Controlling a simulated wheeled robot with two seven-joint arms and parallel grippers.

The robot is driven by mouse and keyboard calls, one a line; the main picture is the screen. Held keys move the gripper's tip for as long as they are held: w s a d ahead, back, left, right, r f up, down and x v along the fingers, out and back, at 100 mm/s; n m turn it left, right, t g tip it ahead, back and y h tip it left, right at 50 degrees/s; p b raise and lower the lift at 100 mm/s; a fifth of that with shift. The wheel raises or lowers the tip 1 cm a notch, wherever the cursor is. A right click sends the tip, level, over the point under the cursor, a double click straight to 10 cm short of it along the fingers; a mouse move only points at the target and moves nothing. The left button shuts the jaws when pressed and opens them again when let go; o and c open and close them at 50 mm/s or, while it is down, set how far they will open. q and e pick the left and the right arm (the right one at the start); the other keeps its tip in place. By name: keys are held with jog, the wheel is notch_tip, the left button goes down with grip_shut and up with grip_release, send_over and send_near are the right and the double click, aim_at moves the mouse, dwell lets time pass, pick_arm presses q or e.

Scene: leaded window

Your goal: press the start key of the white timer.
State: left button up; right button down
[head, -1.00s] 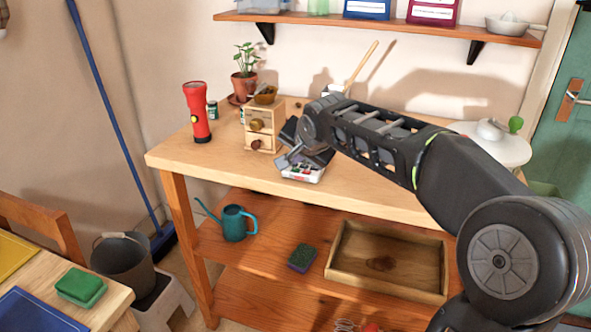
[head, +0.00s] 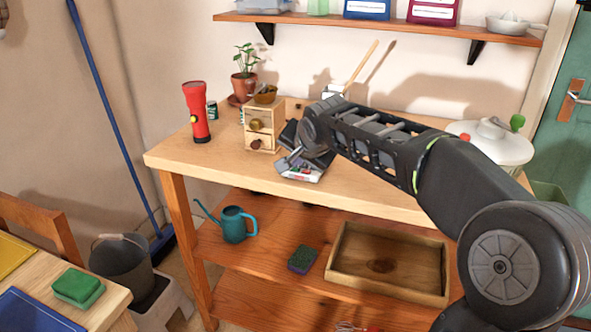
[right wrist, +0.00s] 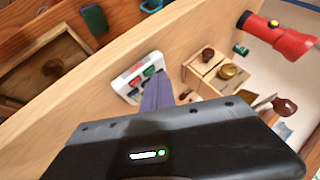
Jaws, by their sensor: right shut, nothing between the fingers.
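The white timer (head: 303,174) lies on the wooden workbench (head: 215,158) near its front edge, partly hidden by my right gripper in the head view. In the right wrist view the timer (right wrist: 133,84) shows dark, red and green patches on its face. My right gripper (head: 287,164) is shut and empty, pointing down at the timer's left part. In the right wrist view its fingers (right wrist: 157,94) overlap the timer's edge; I cannot tell whether they touch it. My left gripper is not in view.
A small wooden drawer box (head: 263,128) stands close to the left of the gripper. A red torch (head: 197,112) and a potted plant (head: 244,80) stand further left. A white lidded pot (head: 495,143) is at the right. A wooden tray (head: 388,262) lies on the shelf below.

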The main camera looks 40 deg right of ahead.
aim_at(297, 173)
jog(key=shift+f, duration=0.2)
dwell(0.5)
jog(key=shift+r, duration=0.7)
jog(key=shift+r+p, duration=0.1)
jog(key=shift+p, duration=0.2)
jog(key=shift+r+p, duration=1.65)
jog(key=shift+r, duration=0.8)
jog(key=shift+f, duration=0.1)
